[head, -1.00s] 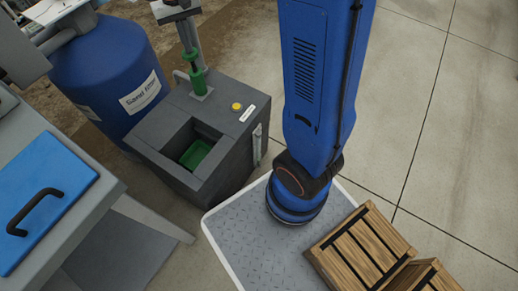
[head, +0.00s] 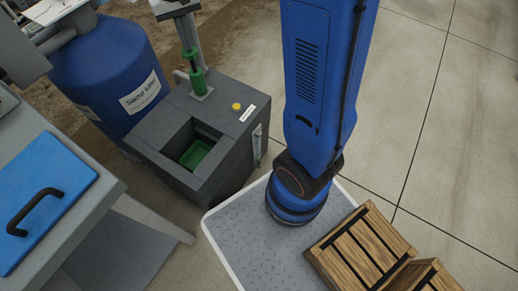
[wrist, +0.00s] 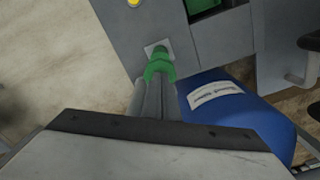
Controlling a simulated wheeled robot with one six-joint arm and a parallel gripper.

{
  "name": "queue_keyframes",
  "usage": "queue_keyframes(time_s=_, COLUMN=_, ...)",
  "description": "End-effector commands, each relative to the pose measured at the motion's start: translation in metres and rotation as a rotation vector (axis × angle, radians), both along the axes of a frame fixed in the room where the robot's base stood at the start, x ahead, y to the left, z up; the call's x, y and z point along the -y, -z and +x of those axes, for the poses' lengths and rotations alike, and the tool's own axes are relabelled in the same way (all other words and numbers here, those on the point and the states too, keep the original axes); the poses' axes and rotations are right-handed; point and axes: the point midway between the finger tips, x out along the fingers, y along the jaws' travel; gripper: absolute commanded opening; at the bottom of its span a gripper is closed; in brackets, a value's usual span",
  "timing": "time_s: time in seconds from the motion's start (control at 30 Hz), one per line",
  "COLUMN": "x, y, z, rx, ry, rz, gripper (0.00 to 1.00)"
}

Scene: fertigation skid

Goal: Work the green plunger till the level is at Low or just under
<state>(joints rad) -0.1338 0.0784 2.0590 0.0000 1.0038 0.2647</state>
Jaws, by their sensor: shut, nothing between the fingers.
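The green plunger (head: 197,80) stands upright on top of a dark grey box (head: 185,140). A dark rod part shows above its green body in the head view. It also shows in the wrist view (wrist: 158,67), where its upper part is hidden. My gripper (head: 172,7) is shut and empty, at the top edge of the head view over the plunger. In the wrist view its grey block (wrist: 155,130) fills the bottom; I cannot tell if it touches the plunger. A narrow gauge strip (head: 257,145) is on the box's side; its level and marks are too small to read.
A yellow button (head: 236,106) and a green-bottomed recess (head: 195,154) are on the box. A blue tank (head: 110,75) stands behind left, a bench with a blue lid (head: 45,195) at left. A wooden crate (head: 360,245) lies at lower right. Floor at right is clear.

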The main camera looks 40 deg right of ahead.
Motion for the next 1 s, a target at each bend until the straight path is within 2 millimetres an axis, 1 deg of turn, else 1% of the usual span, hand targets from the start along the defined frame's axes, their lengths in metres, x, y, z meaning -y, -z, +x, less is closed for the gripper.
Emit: queue_keyframes(time_s=1.0, x=0.000, y=0.050, z=0.000, rx=-0.002, ry=0.000, rz=-0.001, gripper=0.00)
